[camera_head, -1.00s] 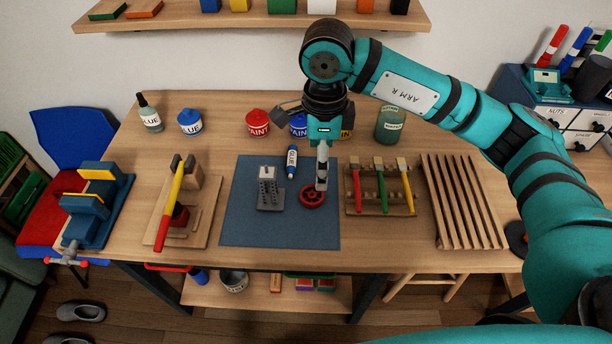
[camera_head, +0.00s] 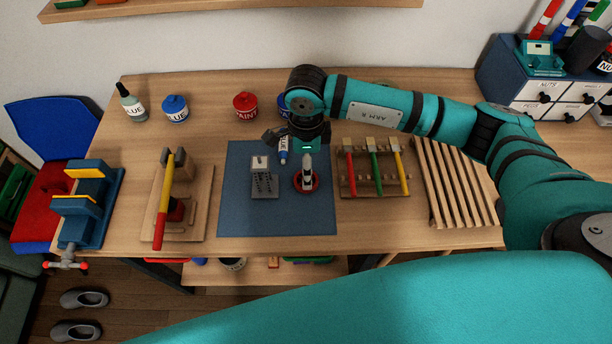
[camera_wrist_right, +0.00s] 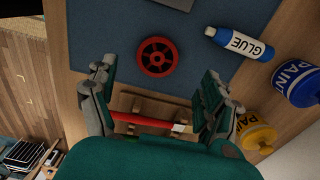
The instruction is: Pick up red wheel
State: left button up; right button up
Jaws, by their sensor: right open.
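The red wheel (camera_head: 306,182) lies flat on the blue-grey mat (camera_head: 240,212) on the workbench, and my right gripper partly hides it in the head view. In the right wrist view the whole red wheel (camera_wrist_right: 157,57) shows, with its spokes and dark hub. My right gripper (camera_head: 307,165) points down over the wheel from above. In the right wrist view its fingers (camera_wrist_right: 152,88) are spread wide and empty, with the wheel beyond them, apart from both. My left gripper is not in view.
A glue bottle (camera_head: 283,150) and a grey block with pegs (camera_head: 264,180) are on the mat near the wheel. A rack of colored-handled tools (camera_head: 375,168) stands right of it. Paint pots (camera_head: 246,106) stand behind. The mat's front part is clear.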

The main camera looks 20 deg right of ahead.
jog(key=shift+s+f+p, duration=0.1)
jog(key=shift+f+p, duration=0.25)
jog(key=shift+f, duration=0.1)
notch_tip(320, 180, down, 4)
jog(key=shift+s+d+r+p, duration=0.15)
jog(key=shift+r+p, duration=0.05)
jog(key=shift+p, duration=0.65)
jog(key=shift+f, duration=0.55)
jog(key=c, duration=1.1)
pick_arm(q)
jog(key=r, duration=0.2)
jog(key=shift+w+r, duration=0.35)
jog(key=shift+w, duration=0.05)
pick_arm(e)
jog(key=shift+o, duration=0.2)
jog(key=shift+r, duration=0.1)
